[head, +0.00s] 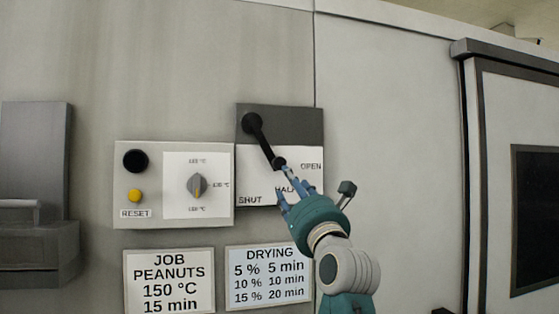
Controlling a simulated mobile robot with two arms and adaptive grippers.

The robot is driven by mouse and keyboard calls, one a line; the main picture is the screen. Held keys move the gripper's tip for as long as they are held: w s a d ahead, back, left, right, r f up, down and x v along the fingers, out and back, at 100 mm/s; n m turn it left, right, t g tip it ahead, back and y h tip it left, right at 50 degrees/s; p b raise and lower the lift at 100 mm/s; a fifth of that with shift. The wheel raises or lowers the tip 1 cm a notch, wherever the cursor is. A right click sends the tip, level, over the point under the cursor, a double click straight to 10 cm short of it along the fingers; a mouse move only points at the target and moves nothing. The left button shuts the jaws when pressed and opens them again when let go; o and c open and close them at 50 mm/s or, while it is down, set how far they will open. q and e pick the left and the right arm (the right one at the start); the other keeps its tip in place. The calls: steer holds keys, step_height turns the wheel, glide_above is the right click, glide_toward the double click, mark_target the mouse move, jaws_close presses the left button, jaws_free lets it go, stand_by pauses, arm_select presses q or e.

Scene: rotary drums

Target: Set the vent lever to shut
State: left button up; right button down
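The black vent lever (265,142) is on a panel with a dark upper part and a white label plate (256,178). It hangs from a pivot at the upper left and slants down to the right. Its knob end lies near the plate's middle, above the partly covered HALF mark and short of OPEN. SHUT is printed at the lower left. My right gripper (286,184), teal with blue fingers, reaches up from the lower right. Its fingertips are at or just below the knob; I cannot tell whether they touch it or how far they are spread. My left gripper is not in view.
Left of the lever is a control plate with a black button (135,161), a yellow reset button (135,196) and a grey temperature dial (198,186). Below are a job sign (169,281) and a drying sign (268,279). A dark-framed door (515,180) stands at the right.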

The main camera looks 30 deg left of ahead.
mark_target(281, 165)
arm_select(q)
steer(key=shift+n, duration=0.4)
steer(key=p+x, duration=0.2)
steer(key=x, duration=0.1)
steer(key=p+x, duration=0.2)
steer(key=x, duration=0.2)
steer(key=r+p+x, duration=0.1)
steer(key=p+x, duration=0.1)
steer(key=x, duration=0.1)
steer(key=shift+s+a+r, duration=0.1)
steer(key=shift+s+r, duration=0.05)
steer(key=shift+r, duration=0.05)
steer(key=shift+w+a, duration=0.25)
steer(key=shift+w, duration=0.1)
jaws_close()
